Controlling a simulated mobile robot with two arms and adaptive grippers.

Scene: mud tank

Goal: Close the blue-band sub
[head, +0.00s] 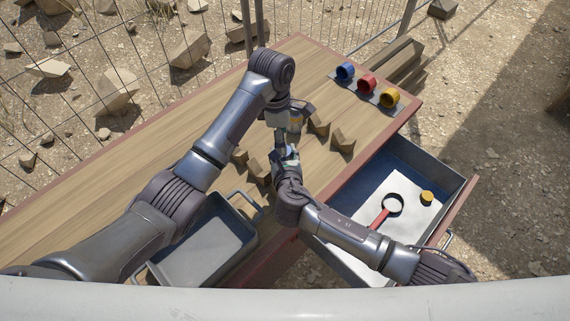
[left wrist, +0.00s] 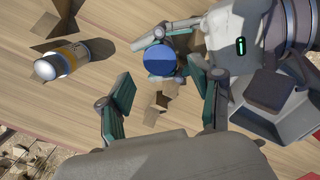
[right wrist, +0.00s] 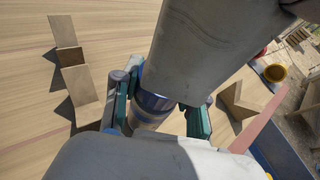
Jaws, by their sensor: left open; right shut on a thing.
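My right gripper (right wrist: 160,115) is shut on the blue-band sub (right wrist: 150,106), a silvery cylinder with a dark blue band, above the table. In the left wrist view its round blue end (left wrist: 160,60) faces that camera between my right fingers. My left gripper (left wrist: 165,108) is open and empty, close to that end and apart from it. In the head view the two grippers meet near the table's middle, and the sub is mostly hidden there. A blue ring-shaped piece (head: 345,71) sits on the rack at the table's far right.
Red (head: 367,83) and yellow (head: 389,98) pieces share the rack. A yellow-band sub (left wrist: 65,62) is beside wooden blocks (head: 343,141). An open drawer (head: 455,165) holds a magnifier (head: 392,204) and a yellow piece (head: 427,197). A grey bin (head: 205,245) is at the front. The table's left is clear.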

